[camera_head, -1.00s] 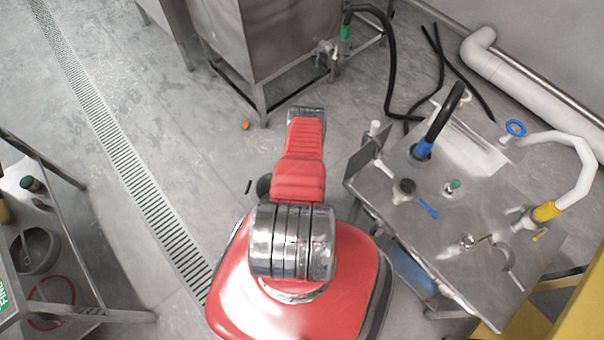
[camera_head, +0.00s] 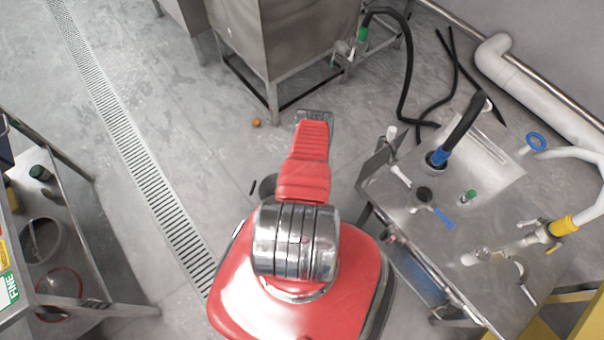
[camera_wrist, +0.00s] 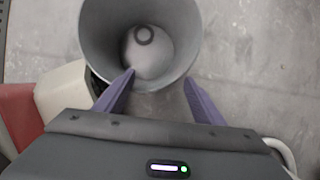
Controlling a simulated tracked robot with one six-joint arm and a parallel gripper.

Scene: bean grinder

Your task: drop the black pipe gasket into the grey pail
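The grey pail (camera_wrist: 95,30) stands below my gripper in the wrist view, its mouth facing the camera. A dark ring, which looks like the black pipe gasket (camera_wrist: 144,35), lies inside on the pail's pale bottom. My gripper (camera_wrist: 158,76) has its two purple fingers apart with nothing between them. The left fingertip overlaps the pail's near rim in the picture; I cannot tell whether it touches. In the head view my red arm hides the gripper, and a dark grey round edge beside the arm seems to be the pail (camera_head: 267,184).
A steel table (camera_head: 465,290) with hoses and valves stands close on the right. A steel shelf (camera_head: 75,250) with bottles and bowls stands on the left. A steel cabinet (camera_head: 285,40) is ahead. The floor along the drain grate (camera_head: 140,165) is clear.

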